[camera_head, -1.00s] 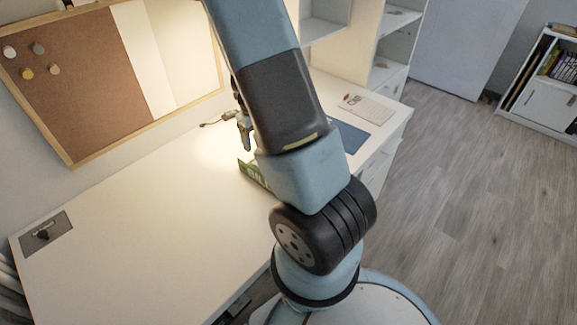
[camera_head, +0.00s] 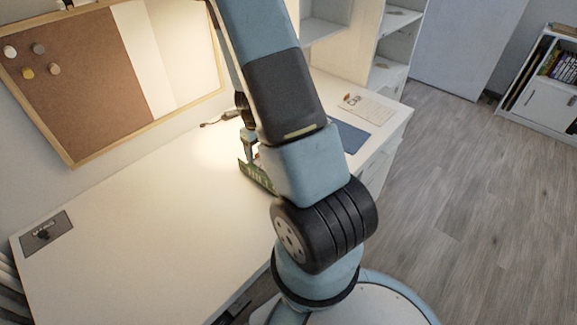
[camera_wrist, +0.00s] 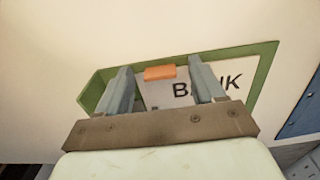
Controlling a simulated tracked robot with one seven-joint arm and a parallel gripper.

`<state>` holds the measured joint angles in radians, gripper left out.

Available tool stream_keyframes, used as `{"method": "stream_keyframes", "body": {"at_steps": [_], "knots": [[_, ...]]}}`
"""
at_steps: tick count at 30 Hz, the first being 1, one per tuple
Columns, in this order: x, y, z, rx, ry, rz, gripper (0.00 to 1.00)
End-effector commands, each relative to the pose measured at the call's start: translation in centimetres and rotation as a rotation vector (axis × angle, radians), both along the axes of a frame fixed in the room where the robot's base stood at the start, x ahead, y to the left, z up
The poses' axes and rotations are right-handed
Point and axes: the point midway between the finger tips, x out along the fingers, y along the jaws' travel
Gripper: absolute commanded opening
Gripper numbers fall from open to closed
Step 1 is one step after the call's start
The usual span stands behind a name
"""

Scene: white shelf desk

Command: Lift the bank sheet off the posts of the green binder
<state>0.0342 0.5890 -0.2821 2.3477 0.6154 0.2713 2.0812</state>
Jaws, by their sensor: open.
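The green binder (camera_wrist: 263,66) lies open on the white desk, and part of its green edge also shows in the head view (camera_head: 257,177). The white bank sheet (camera_wrist: 215,84) lies inside it with large black letters, partly covered by my fingers. An orange tab (camera_wrist: 159,72) is at the sheet's upper edge, between my fingers in the picture. My gripper (camera_wrist: 162,82) is open over the binder, with one finger on each side of the tab. It also shows in the head view (camera_head: 249,152), partly hidden by my arm. The posts cannot be made out.
A blue sheet or mat (camera_head: 350,137) and a white printed card (camera_head: 368,108) lie on the desk to the right. A grey plate with a dark knob (camera_head: 43,234) is at the left end. The desk's left half is clear. A corkboard (camera_head: 85,75) stands behind.

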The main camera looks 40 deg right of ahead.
Motion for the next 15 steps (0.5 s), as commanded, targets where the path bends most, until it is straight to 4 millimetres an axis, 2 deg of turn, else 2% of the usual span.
{"method": "stream_keyframes", "body": {"at_steps": [2, 15], "knots": [[0.01, 0.0, 0.02, 0.0, 0.0, 0.0, 0.68], [0.0, -0.02, 0.04, 0.0, 0.0, 0.0, 0.27]]}}
